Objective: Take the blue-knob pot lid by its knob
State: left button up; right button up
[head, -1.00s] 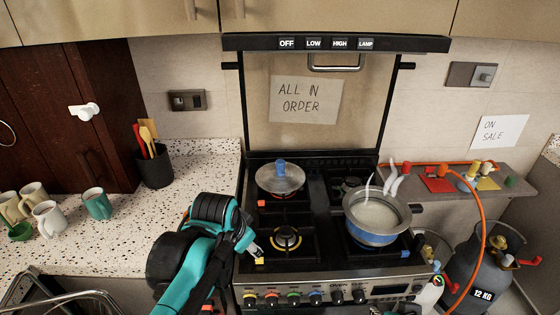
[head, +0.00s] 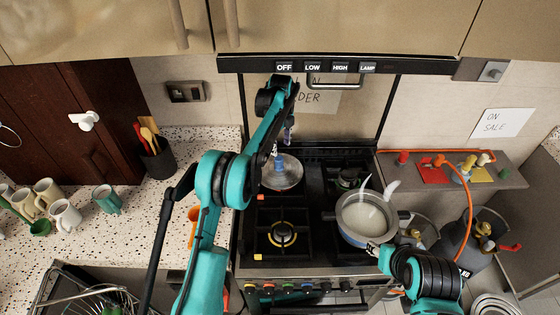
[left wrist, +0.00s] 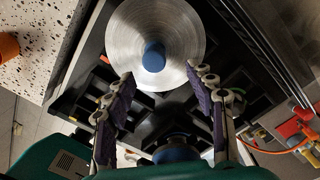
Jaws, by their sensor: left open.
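The round metal pot lid (head: 285,177) lies over the back left burner of the stove. Its blue knob (head: 280,160) points up. My left gripper (head: 288,134) is just above the lid, with its fingers pointing down. In the left wrist view, the lid (left wrist: 180,25) and blue knob (left wrist: 153,57) show face-on. The left fingers (left wrist: 158,74) are spread apart and empty, one to each side of the knob's line and short of it. My right gripper (head: 372,248) is by the near side of the steaming pot (head: 368,216); its finger opening is unclear.
The front left burner (head: 282,235) is bare. The range hood (head: 340,66) overhangs the back of the stove. A shelf (head: 470,172) with coloured items and an orange hose is at the right. Mugs (head: 66,216) and a utensil holder (head: 158,163) stand on the left counter.

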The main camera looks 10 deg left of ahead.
aim_at(279, 158)
pick_arm(q)
jog(key=f, duration=0.5)
jog(key=f+b, duration=0.1)
jog(key=f, duration=0.1)
jog(key=shift+s+a+f, duration=0.25)
jog(key=shift+s+f, duration=0.1)
jog(key=shift+f, duration=0.05)
grip_shut()
